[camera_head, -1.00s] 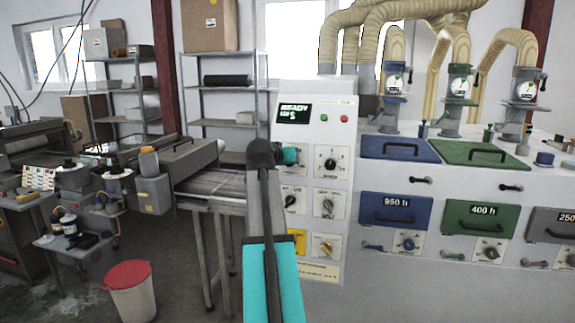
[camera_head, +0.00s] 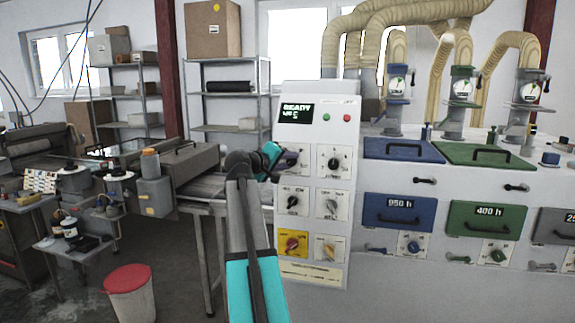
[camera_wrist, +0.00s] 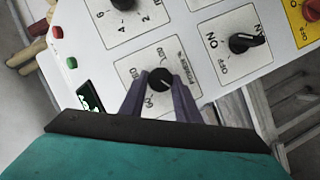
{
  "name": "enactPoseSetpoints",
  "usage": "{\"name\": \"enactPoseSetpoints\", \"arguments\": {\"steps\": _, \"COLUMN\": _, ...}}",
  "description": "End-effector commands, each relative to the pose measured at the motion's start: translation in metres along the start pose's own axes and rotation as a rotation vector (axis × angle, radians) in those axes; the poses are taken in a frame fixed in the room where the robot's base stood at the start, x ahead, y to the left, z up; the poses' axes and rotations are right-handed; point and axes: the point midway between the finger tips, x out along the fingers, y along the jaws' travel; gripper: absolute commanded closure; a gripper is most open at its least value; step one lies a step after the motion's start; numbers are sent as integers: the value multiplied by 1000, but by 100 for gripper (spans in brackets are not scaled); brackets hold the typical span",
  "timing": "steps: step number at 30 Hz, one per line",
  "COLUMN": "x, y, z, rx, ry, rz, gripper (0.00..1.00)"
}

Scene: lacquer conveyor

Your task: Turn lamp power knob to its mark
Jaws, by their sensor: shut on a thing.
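The lamp power knob (camera_wrist: 159,79) is a small black round knob on a white plate (camera_wrist: 138,63) lettered "POWER %". In the wrist view my gripper (camera_wrist: 160,88) has its two dark fingers on either side of the knob and is shut on it. A light pointer line shows on the knob, but its exact angle against the scale is hard to tell. In the head view my gripper (camera_head: 291,160) reaches the upper-left dial of the white control panel (camera_head: 318,98), just below the display (camera_head: 296,112). There the fingers hide the knob.
Close around are other dials: a black one (camera_head: 334,163) to the right, an ON/OFF switch (camera_head: 291,203) below, and a red knob on yellow (camera_head: 292,244). Green and red buttons (camera_head: 336,117) sit above. A conveyor (camera_head: 200,185) stands left of the panel.

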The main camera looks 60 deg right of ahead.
Motion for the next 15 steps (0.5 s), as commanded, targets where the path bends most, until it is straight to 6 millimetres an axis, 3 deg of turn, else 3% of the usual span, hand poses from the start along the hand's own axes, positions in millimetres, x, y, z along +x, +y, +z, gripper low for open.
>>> {"name": "enactPoseSetpoints", "arguments": {"steps": 15, "x": 1, "y": 2, "z": 1, "rx": -59, "ry": -3, "rz": 28, "gripper": 93}}
